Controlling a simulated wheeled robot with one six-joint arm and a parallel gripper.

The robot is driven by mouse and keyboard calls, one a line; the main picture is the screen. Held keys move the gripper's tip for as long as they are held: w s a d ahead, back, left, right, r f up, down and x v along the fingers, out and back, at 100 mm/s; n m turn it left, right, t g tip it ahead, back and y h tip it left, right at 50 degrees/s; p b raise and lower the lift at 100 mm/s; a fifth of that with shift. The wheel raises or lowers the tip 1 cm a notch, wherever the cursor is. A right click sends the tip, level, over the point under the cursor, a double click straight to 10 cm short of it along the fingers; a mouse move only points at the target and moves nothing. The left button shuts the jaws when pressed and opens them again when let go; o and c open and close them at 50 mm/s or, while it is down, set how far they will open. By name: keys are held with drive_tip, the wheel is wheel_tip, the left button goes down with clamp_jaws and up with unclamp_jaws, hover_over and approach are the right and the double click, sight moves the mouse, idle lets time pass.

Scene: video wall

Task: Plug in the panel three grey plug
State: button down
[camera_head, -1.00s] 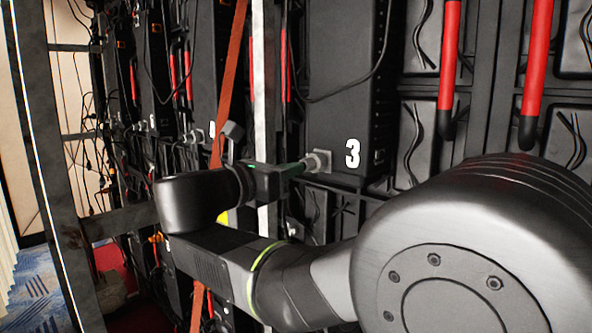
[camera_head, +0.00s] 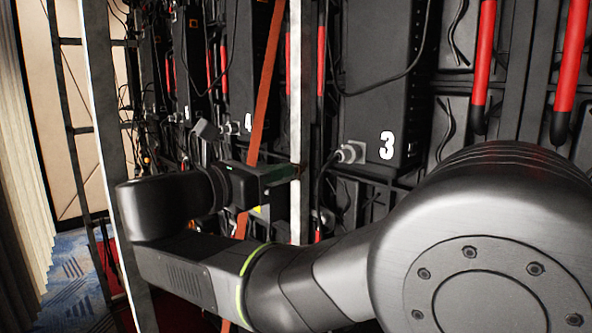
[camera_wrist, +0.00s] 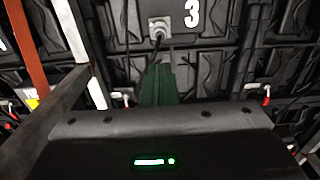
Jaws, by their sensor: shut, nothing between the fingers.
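The grey plug (camera_head: 350,152) sits at the grey socket at the lower left of the black box marked 3 (camera_head: 380,90). Its black cable hangs down and curves below it. In the wrist view the plug (camera_wrist: 158,30) is at top centre, left of the number 3, with the cable leaving it downward. My gripper (camera_head: 299,171) is shut and empty, left of the plug with a clear gap. In the wrist view its dark green fingers (camera_wrist: 158,70) point up toward the plug and hide part of the cable below it.
A pale upright post (camera_head: 295,90) and an orange strap (camera_head: 262,100) stand close to my gripper. Panel 4 (camera_head: 240,80) with its own plug is further left. Red handles (camera_head: 484,60) hang on the right. Loose cables cross the panels.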

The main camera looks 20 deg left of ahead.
drive_tip(key=shift+s+a, duration=0.3)
drive_tip(key=shift+s, duration=0.3)
drive_tip(key=shift+w+d, duration=0.1)
drive_tip(key=shift+w, duration=0.05)
approach(342, 156)
drive_tip(key=shift+w+d+f+p, duration=0.15)
drive_tip(key=shift+w+p, duration=0.3)
drive_tip(key=shift+w, duration=1.1)
drive_tip(key=shift+s+f, duration=0.1)
drive_tip(key=shift+s, duration=0.05)
